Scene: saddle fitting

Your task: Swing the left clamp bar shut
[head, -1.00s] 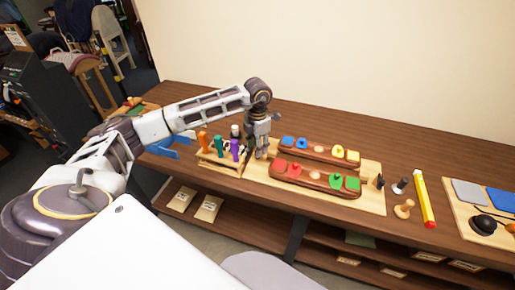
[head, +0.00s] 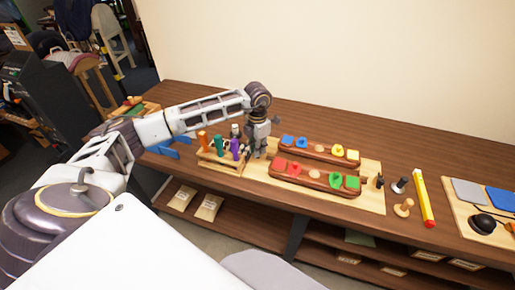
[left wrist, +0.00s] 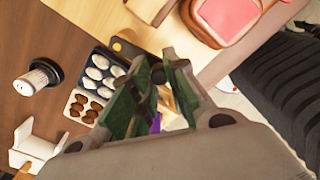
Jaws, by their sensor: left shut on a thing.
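My left gripper (head: 257,152) is low at the left end of the pale board (head: 373,196). In the left wrist view its green-padded fingers (left wrist: 152,92) are closed on a dark bar with an orange dot (left wrist: 122,47), apparently the left clamp bar. The bar's far part is hidden behind the fingers, so its exact angle cannot be told. On the board lie two long brown wooden saddles, the front one (head: 314,184) and the back one (head: 318,154), holding coloured pieces. A dark upright clamp (head: 380,181) stands at the board's right end. My right gripper is not in view.
A wooden rack (head: 220,166) with orange, teal and purple handles stands close left of my gripper. Small pegs (head: 403,208) and a yellow bar (head: 424,198) lie right of the board. Trays of white and brown pieces (left wrist: 95,75) show in the left wrist view.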

